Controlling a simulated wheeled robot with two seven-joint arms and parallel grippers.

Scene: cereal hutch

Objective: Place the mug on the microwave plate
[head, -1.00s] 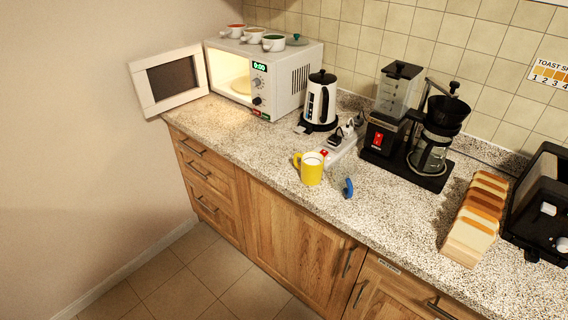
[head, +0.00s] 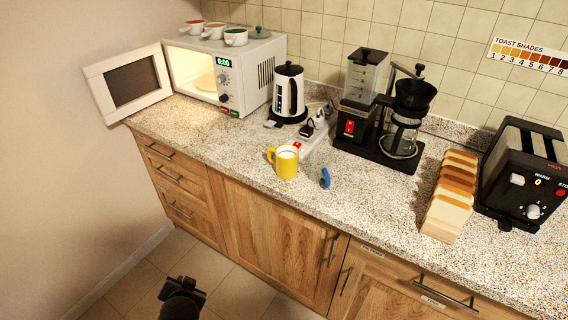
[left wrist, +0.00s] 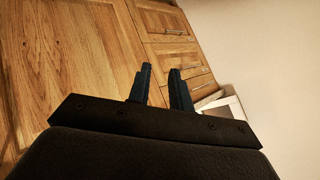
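A yellow mug (head: 287,164) with a white inside stands upright on the counter, its handle to the left. The white microwave (head: 250,72) stands at the back left with its door (head: 128,82) swung open to the left. The microwave plate (head: 207,82) shows inside the lit cavity. My left gripper shows in the left wrist view (left wrist: 160,88), its two fingers apart with nothing between them, in front of wooden cabinet doors. In the head view a dark part of my arm (head: 182,298) shows low over the floor, away from the mug. My right gripper is not in view.
A blue object (head: 325,179) lies right of the mug, with a power strip (head: 316,135) behind it. A kettle (head: 289,92), coffee maker (head: 385,120), bread slices (head: 450,195) and toaster (head: 522,170) line the counter. Several small cups stand on the microwave. Counter between mug and microwave is mostly clear.

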